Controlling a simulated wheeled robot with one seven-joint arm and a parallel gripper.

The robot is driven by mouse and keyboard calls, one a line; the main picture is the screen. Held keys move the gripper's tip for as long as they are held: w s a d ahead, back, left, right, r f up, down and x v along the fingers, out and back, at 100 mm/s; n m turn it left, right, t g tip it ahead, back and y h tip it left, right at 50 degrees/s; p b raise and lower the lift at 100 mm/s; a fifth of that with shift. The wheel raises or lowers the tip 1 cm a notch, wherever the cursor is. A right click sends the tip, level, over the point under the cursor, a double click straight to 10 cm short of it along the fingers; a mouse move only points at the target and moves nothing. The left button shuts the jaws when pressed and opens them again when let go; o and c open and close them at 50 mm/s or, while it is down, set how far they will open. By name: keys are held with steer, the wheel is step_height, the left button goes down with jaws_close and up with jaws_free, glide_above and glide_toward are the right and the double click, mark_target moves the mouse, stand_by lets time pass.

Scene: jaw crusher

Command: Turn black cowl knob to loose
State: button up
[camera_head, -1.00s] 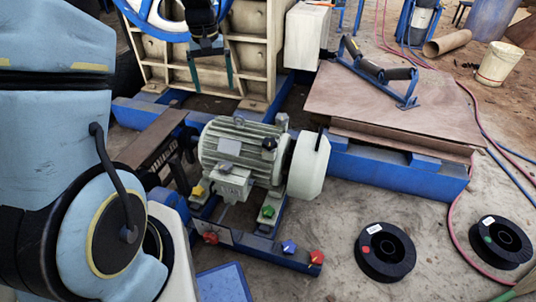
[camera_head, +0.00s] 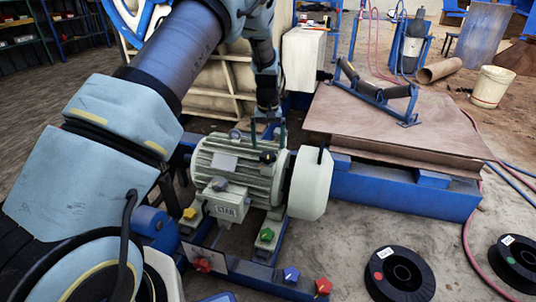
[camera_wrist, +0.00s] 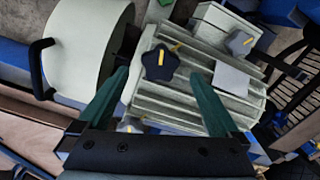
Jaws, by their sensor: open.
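The black cowl knob (camera_head: 268,156) sits on top of the ribbed motor (camera_head: 232,160), close to the white end cowl (camera_head: 311,185). In the wrist view the knob (camera_wrist: 160,62) is a dark star shape with a yellow line on it. My gripper (camera_head: 268,132) hangs just behind and above the motor in the head view. Its green fingers are open and empty. In the wrist view the knob shows between and slightly beyond the fingertips of my gripper (camera_wrist: 160,77); no contact shows.
Yellow (camera_head: 189,213), green (camera_head: 266,235), red (camera_head: 203,265) and blue (camera_head: 291,274) knobs sit on the base. The cowl has a black handle (camera_wrist: 40,70). A roller frame (camera_head: 375,90) lies on a board at right.

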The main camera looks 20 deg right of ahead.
mark_target(268, 154)
steer(key=shift+f, duration=2.05)
steer(key=c, duration=1.4)
